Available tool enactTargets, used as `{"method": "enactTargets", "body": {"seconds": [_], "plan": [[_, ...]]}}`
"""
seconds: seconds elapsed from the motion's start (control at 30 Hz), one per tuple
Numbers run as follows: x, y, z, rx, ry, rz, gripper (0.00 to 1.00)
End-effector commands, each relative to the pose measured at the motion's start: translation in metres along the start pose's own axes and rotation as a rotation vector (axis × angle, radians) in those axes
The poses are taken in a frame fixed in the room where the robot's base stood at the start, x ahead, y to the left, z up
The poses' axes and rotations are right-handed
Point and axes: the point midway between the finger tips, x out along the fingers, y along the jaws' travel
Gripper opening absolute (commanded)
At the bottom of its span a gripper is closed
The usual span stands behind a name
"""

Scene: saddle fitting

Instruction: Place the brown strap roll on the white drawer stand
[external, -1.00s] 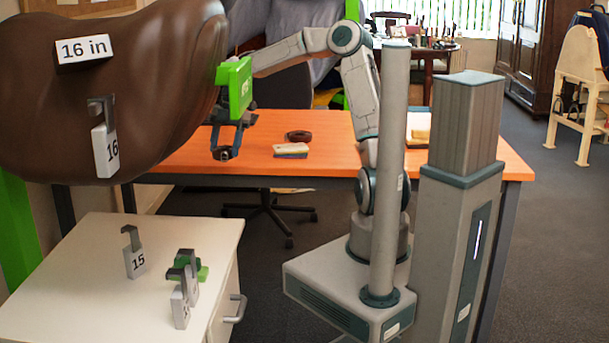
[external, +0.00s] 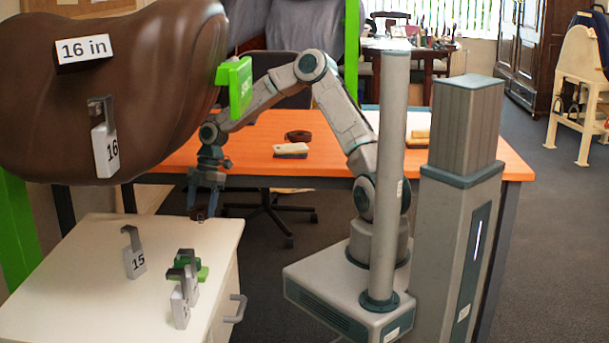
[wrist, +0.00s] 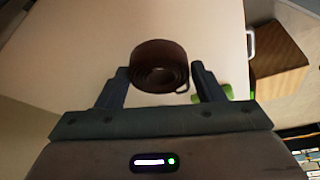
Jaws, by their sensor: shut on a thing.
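The brown strap roll (wrist: 160,68) is between the two fingers of my gripper (wrist: 164,84) in the wrist view, its spiral end facing the camera. My gripper (external: 203,205) is shut on it and points down in the external view, where the roll (external: 198,214) is small and partly hidden by the fingers. The white drawer stand (external: 80,285) is at the lower left. The roll appears near the stand's far right corner, above top height; the exact gap cannot be told. The pale stand top (wrist: 85,45) lies behind the roll in the wrist view.
On the stand are a 15 tag (external: 135,256), grey hooked tags (external: 181,300) and a green piece (external: 203,272). The brown saddle form (external: 150,110) with a 16 tag hangs above. A dark ring (external: 298,136) and a brush (external: 291,150) lie on the orange table (external: 340,160).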

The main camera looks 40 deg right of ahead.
Motion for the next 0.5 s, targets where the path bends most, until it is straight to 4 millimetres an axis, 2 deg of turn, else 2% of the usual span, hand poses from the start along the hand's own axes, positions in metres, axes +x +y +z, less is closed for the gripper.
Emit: {"method": "enactTargets", "body": {"seconds": [0.03, 0.1, 0.23, 0.37, 0.5], "plan": [[0.010, 0.004, -0.006, -0.003, 0.000, -0.001, 0.35], [0.018, 0.009, -0.011, -0.001, 0.001, -0.001, 0.35], [0.026, 0.014, -0.017, 0.001, 0.000, 0.002, 0.35], [0.035, 0.014, -0.014, 0.002, 0.001, -0.001, 0.35], [0.055, 0.013, -0.006, 0.001, 0.000, -0.002, 0.35]]}}
